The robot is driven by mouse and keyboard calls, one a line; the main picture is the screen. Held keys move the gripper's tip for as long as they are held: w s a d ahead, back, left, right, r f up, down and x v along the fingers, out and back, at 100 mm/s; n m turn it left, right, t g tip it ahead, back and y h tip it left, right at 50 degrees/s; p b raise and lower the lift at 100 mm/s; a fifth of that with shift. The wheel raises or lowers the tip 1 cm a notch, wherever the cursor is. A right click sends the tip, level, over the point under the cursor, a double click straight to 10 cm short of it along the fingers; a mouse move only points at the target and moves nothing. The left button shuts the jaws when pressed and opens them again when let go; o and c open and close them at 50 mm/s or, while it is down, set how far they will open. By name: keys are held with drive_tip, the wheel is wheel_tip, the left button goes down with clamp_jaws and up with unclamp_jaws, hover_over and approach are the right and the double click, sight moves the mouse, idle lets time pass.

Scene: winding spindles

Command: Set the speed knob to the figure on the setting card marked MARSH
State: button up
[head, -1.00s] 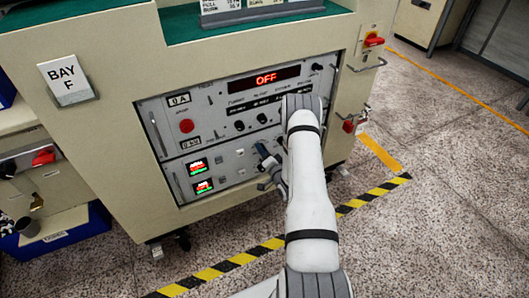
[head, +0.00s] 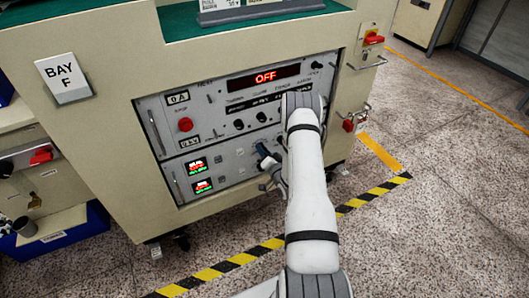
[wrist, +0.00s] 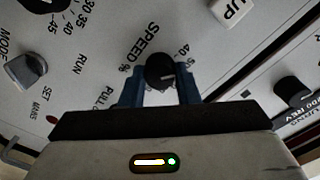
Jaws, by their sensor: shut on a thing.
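The speed knob (wrist: 160,72) is a round black knob with a pale mark, beside the printed word SPEED in the wrist view. My gripper (wrist: 159,84) has its blue fingers shut on the sides of this knob. Part of the dial scale around it is hidden by the fingers; the figures 40 and 50 show at its right. In the head view, my gripper (head: 266,160) is at the panel and my arm covers part of it. The card stand (head: 258,13) on top is cut off by the picture's edge; no MARSH card can be read.
The red display (head: 265,77) reads OFF. In the wrist view, a grey MODE knob (wrist: 27,70), a white UP button (wrist: 231,11) and another black knob (wrist: 293,90) sit nearby. A BAY F sign (head: 63,75) is at left. Striped floor tape (head: 208,274) runs before the cabinet.

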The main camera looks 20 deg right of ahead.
drive_tip(key=shift+f+n+b, duration=0.1)
drive_tip(key=shift+n+b, duration=0.8)
drive_tip(key=shift+n, duration=1.1)
drive_tip(key=o, duration=1)
drive_tip(key=shift+c, duration=0.2)
drive_tip(key=shift+s, duration=0.1)
drive_tip(key=s+p, duration=0.1)
drive_tip(key=s, duration=0.6)
drive_tip(key=shift+s+d+p, duration=0.15)
drive_tip(key=shift+s+p, duration=0.2)
drive_tip(key=shift+p, duration=0.05)
